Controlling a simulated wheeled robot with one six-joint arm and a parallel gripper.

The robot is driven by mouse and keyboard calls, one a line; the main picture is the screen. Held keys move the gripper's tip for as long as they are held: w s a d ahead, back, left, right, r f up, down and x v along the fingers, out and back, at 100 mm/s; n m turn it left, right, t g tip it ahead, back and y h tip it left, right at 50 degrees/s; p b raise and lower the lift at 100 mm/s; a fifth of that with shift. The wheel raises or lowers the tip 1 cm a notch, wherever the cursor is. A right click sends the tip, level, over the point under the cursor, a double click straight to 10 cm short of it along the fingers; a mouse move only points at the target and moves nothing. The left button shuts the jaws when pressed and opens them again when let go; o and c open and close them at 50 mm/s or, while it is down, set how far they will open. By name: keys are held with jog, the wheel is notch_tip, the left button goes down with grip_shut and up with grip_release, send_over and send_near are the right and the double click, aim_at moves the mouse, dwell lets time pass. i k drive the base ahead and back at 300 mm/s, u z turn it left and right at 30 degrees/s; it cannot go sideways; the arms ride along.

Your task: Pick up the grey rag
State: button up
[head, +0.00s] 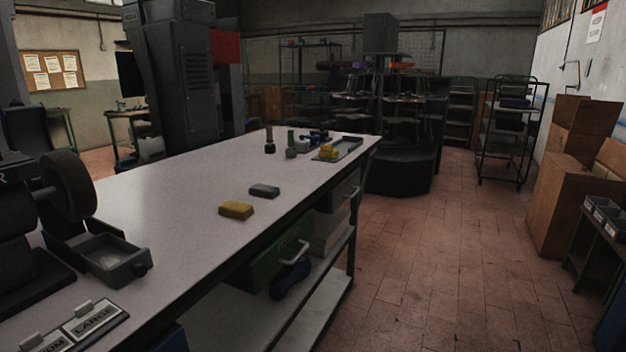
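A small dark grey, block-like piece (264,190) lies on the pale workbench top (180,200), near its right-hand edge. It fits the grey rag by colour, but I cannot make out cloth at this size. A yellow piece (236,210) of similar shape lies just nearer and to its left, apart from it. My gripper is not in view.
A grinder wheel (68,186) and a grey tray (106,259) occupy the bench's near left. Dark bottle-like items (270,140) and a tray with yellow pieces (338,148) stand at its far end. The tiled floor (430,260) right of the bench is clear. Cardboard boxes (570,180) stand far right.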

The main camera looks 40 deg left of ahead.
aim_at(271, 193)
jog(key=u, duration=0.1)
jog(key=i, duration=1.65)
jog(key=u, duration=1)
jog(key=i, duration=0.95)
jog(key=u, duration=1.45)
jog(key=i, duration=0.45)
jog(key=u, duration=0.25)
